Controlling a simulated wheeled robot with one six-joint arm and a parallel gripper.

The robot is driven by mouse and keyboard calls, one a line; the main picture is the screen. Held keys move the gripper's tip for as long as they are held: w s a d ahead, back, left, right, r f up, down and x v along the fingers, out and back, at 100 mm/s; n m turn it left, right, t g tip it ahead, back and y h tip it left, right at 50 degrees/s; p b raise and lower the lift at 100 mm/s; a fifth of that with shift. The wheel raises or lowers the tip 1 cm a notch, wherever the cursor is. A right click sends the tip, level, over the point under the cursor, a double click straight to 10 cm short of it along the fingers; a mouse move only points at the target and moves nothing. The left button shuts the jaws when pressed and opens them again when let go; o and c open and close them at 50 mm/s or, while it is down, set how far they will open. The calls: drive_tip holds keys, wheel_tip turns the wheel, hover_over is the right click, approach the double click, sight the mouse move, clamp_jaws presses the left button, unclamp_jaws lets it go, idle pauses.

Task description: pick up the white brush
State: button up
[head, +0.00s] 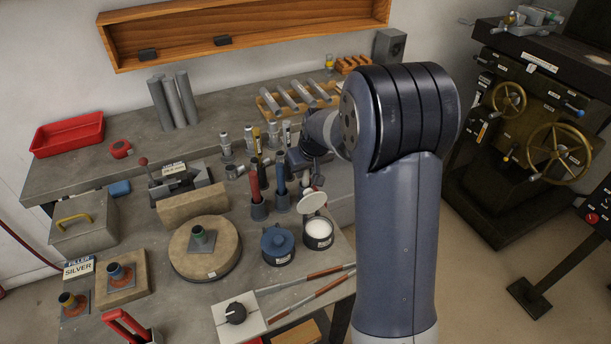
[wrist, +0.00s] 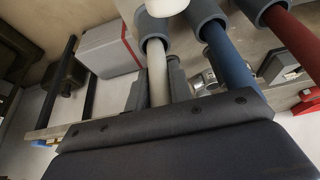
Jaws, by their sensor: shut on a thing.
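The white brush (wrist: 157,72) shows in the wrist view as a pale handle between the two fingers of my gripper (wrist: 158,85). The fingers are shut on it. Its far end reaches the mouth of a grey tube holder (wrist: 151,25); I cannot tell how deep it sits there. In the head view my gripper (head: 304,160) is above the cluster of brush holders at the bench's right side, and my arm and gripper hide most of the white brush.
A blue brush (head: 281,175) and a red brush (head: 255,180) stand in holders close by on the left. A pot of white stuff (head: 318,232) and a blue pot (head: 277,243) stand in front. A round stone disc (head: 185,262) lies further left.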

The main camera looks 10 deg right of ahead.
clamp_jaws()
wheel_tip(320, 180, up, 10)
drive_tip(key=shift+r+b, duration=0.1)
drive_tip(key=shift+b, duration=0.3)
idle(2.0)
